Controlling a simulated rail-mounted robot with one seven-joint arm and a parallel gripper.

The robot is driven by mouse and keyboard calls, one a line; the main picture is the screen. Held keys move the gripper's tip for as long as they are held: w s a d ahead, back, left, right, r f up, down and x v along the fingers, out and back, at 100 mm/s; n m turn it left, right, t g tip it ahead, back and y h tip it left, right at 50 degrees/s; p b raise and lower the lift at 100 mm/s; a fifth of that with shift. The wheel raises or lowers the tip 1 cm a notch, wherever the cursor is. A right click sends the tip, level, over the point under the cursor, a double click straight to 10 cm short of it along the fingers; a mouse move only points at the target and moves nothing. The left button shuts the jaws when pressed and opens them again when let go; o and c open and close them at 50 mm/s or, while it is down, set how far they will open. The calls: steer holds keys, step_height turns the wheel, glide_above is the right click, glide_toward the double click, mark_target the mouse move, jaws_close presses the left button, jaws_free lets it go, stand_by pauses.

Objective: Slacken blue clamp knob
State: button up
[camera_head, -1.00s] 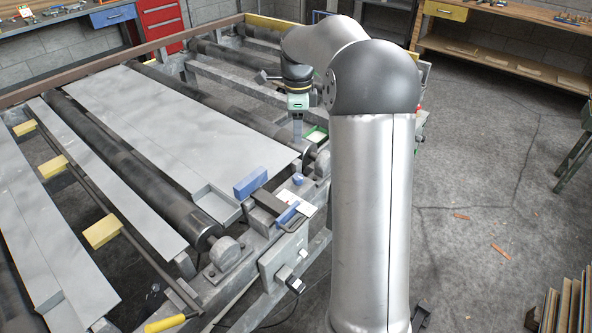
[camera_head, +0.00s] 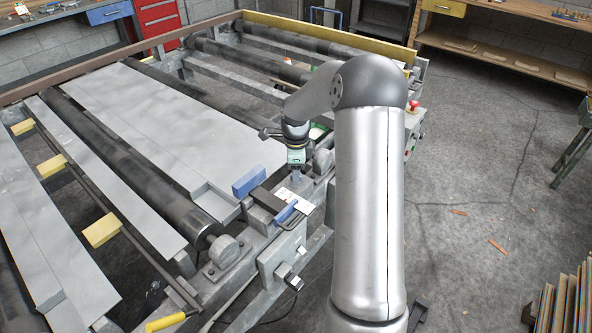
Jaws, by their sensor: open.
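My gripper (camera_head: 297,180) points down over the near rail of the roller frame, in the middle of the view. Its fingers are open, and they are at or just above the place where a small round blue knob shows in the earlier frame. The knob is now hidden or too small to make out behind the fingers, so I cannot tell whether they touch it. A dark clamp bar (camera_head: 264,198) lies just left of and nearer than my gripper. A blue handle (camera_head: 286,211) and a blue block (camera_head: 250,181) are beside the bar.
A white card (camera_head: 303,205) lies by the clamp. A grey box with knobs (camera_head: 282,257) hangs on the frame's near side. Grey sheets (camera_head: 165,125) and dark rollers (camera_head: 125,165) fill the frame to the left. The floor on the right is mostly open.

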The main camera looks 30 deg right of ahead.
steer(key=c, duration=1)
